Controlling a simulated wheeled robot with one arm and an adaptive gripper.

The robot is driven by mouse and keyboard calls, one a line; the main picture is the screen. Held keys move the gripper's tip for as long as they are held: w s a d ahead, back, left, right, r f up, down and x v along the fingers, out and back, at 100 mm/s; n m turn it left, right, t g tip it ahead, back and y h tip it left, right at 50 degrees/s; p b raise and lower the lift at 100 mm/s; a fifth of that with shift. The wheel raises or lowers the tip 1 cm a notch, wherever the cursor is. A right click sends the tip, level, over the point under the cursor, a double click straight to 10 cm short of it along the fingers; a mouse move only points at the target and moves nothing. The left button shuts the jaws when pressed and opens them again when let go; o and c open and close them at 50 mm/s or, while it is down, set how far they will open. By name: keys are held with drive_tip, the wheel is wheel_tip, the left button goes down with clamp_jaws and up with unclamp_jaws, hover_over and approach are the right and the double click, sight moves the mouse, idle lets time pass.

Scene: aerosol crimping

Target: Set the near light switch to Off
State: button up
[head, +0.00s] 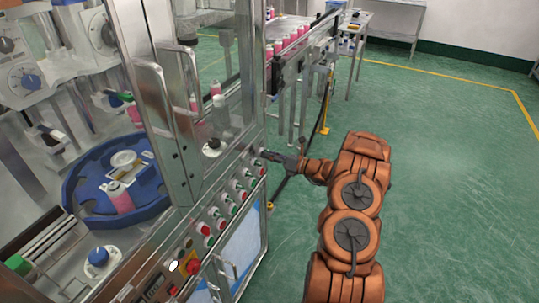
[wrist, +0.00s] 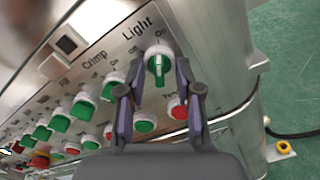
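The light switch (wrist: 158,65) is a green rotary knob in a pale ring, under the word "Light" at the upper end of the control panel in the wrist view. Its grip bar stands nearly upright in the picture. "On" is printed to its upper right; I cannot tell for sure which setting it is at. My gripper (wrist: 160,78) is open, its two dark fingers apart on either side of the knob; contact is not clear. In the head view my gripper (head: 265,154) is at the panel's far end, and I cannot make out the light switch there.
Rows of green and red knobs and buttons line the sloping panel (wrist: 95,75), close beside my fingers. A red button (wrist: 178,110) sits just below the switch. A steel door handle (head: 172,125) stands out from the machine. The green floor (head: 450,190) to the right is clear.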

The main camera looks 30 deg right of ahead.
clamp_jaws()
drive_tip(key=shift+f+n+b, duration=0.1)
drive_tip(key=shift+n+b, duration=0.2)
drive_tip(key=shift+b, duration=0.3)
drive_tip(key=n+b, duration=1.1)
drive_tip(key=b, duration=0.6)
drive_tip(key=shift+w, duration=0.1)
drive_tip(key=shift+n, duration=0.3)
